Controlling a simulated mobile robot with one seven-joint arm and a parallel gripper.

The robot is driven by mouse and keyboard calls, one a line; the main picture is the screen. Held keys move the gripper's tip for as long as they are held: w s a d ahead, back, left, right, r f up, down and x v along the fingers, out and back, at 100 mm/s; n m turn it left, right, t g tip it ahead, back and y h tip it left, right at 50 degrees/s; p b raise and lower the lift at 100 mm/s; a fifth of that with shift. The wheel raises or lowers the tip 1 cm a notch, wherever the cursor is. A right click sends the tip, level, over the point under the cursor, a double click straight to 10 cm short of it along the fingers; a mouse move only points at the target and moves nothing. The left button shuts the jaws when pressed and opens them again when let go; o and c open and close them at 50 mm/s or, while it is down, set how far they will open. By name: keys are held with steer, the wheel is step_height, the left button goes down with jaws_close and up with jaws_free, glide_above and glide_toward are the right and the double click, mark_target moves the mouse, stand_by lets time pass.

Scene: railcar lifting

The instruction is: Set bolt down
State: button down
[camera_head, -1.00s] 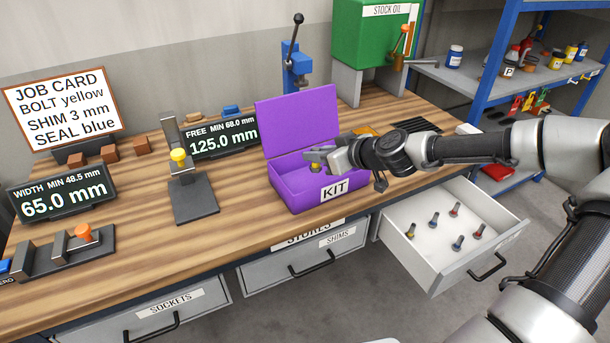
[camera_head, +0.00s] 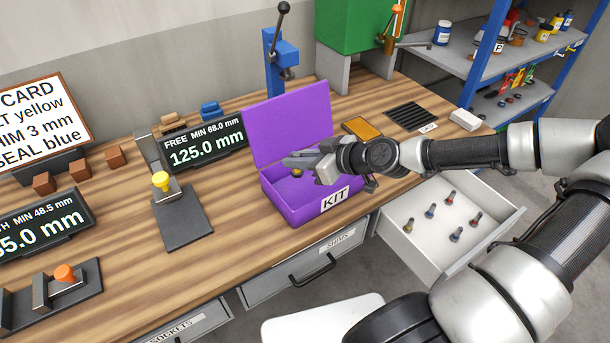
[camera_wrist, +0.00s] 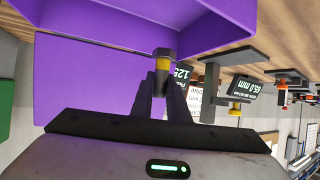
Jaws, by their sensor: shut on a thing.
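The purple kit box (camera_head: 297,210) stands open on the bench, its lid (camera_head: 290,125) raised at the back. My gripper (camera_head: 298,162) reaches in from the right over the open box. It is shut on a bolt with a yellow band (camera_head: 297,172). In the wrist view the bolt (camera_wrist: 162,66) stands out between the two fingertips (camera_wrist: 162,88), with purple box walls around it. I cannot tell whether the bolt touches the box floor.
An open drawer (camera_head: 408,247) with several coloured bolts is at the right. A job card (camera_head: 40,115) reads "BOLT yellow". Gauges and displays stand to the left, and a blue press (camera_head: 275,60) behind. An amber tray (camera_head: 362,127) lies right of the lid.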

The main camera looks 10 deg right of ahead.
step_height(320, 180, down, 8)
steer(key=shift+s+f, duration=0.1)
steer(key=shift+f, duration=0.05)
stand_by(0.3)
steer(key=shift+f, duration=0.1)
steer(key=c, duration=2.2)
jaws_free()
steer(key=shift+f+b, duration=0.15)
steer(key=shift+b, duration=0.25)
steer(key=o, duration=0.5)
steer(key=shift+s+r, duration=0.1)
steer(key=shift+r, duration=0.25)
steer(key=v, duration=1.1)
steer(key=shift+s+d+r+p, duration=0.15)
steer(key=shift+s+d+p, duration=0.1)
steer(key=shift+d+p, duration=0.05)
